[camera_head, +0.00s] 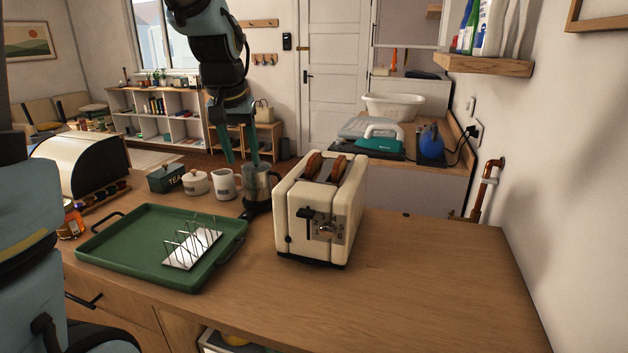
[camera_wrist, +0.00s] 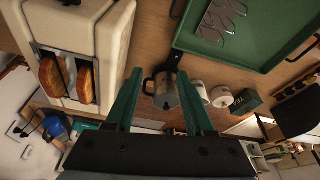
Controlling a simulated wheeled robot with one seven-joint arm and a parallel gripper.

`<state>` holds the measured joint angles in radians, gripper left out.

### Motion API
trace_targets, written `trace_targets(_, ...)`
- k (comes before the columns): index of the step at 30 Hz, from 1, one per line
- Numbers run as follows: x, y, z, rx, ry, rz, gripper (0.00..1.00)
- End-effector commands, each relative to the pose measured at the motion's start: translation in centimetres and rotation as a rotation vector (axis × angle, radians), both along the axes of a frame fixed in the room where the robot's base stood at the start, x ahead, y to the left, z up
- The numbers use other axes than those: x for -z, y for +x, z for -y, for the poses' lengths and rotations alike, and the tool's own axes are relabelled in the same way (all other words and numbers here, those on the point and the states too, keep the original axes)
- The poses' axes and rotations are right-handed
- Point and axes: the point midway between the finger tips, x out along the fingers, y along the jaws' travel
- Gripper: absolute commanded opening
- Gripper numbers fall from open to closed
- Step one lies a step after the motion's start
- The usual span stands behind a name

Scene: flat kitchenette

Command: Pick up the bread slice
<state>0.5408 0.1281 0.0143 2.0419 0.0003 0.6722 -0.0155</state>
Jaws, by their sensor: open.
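Two browned bread slices stand upright in the slots of a cream toaster (camera_head: 318,225), their tops above the rim. One is the left bread slice (camera_head: 313,165) and the other the right bread slice (camera_head: 338,170) in the head view. In the wrist view the bread slices (camera_wrist: 52,80) show at the left in the toaster (camera_wrist: 112,40). My gripper (camera_head: 242,160) points down, open and empty, to the left of the toaster and above a metal jug (camera_head: 256,186). Its two green fingers (camera_wrist: 158,90) are wide apart in the wrist view, with the jug showing between them.
A green tray (camera_head: 110,252) with a metal toast rack (camera_head: 190,245) lies left of the toaster. The wooden counter (camera_head: 420,270) right of the toaster is clear.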

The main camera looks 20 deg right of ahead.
Motion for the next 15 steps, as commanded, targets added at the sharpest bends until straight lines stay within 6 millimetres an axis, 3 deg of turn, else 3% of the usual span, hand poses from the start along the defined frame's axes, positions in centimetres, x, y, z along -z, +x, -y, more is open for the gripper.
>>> trace_targets(1,-1.3,0.1,3.2,0.053,-0.011,0.019,0.54)
trace_targets(6,-5.1,-0.5,10.5,0.175,-0.038,0.057,0.54)
trace_targets(10,-6.7,-1.2,13.5,0.224,-0.049,0.073,0.54)
trace_targets(15,-6.4,-1.3,14.7,0.240,-0.051,0.074,0.54)
